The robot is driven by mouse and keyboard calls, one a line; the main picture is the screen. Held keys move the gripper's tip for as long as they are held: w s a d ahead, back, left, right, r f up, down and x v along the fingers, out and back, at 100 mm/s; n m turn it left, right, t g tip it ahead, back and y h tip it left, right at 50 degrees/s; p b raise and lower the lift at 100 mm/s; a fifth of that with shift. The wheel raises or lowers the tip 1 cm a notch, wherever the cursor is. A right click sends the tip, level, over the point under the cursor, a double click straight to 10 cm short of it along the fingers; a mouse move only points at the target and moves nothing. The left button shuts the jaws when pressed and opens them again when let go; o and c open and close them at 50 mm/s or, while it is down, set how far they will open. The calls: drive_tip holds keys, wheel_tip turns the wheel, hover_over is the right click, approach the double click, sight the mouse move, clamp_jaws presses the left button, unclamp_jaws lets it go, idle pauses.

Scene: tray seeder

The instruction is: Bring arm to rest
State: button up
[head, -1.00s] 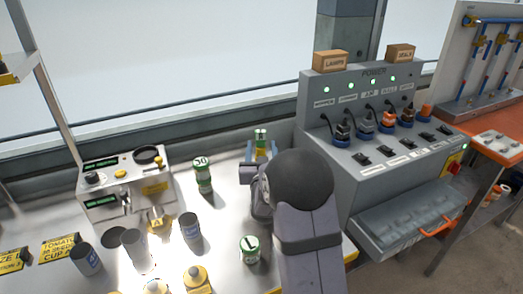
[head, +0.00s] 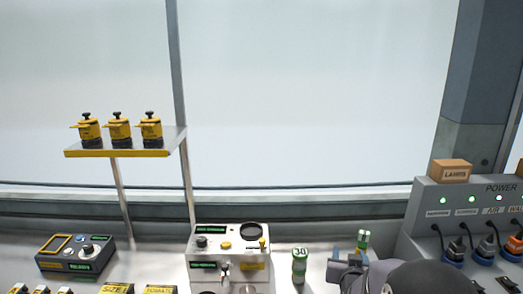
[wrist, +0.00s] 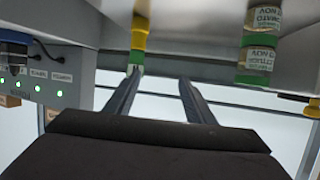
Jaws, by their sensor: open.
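My gripper (head: 350,262) is at the bottom right of the head view, over the bench, with my dark arm behind it. In the wrist view its two fingers (wrist: 158,92) stand apart with nothing between them. A small green and white item (head: 363,240) shows just beyond the gripper in the head view. A green, white and yellow item (wrist: 138,45) stands beyond the left finger in the wrist view; I cannot tell whether it touches.
A green-labelled can marked 30 (head: 299,266) stands left of the gripper. Left of it is a grey machine (head: 228,240). The power console (head: 425,215) is at right. A shelf (head: 120,152) holds three yellow devices at upper left. Labelled cans (wrist: 262,40) show in the wrist view.

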drive_tip(key=s+a+r+n+g+y+p, duration=0.1)
drive_tip(key=s+a+r+g+p, duration=0.35)
drive_tip(key=s+p, duration=0.5)
drive_tip(key=s+a+r+n+g+y+p, duration=0.1)
drive_tip(key=s+a+r+g+p, duration=0.35)
drive_tip(key=s, duration=0.85)
drive_tip(key=s+a+r+n+g+y+p, duration=0.1)
drive_tip(key=s+a+r+g+y+p, duration=0.15)
drive_tip(key=s+r+g+p, duration=0.55)
drive_tip(key=s+f+t+b, duration=0.3)
drive_tip(key=f+b, duration=0.1)
drive_tip(key=f, duration=0.3)
drive_tip(key=shift+f+h+b, duration=0.15)
drive_tip(key=shift+h+b, duration=0.25)
drive_tip(key=shift+h, duration=0.05)
drive_tip(key=shift+s, duration=0.1)
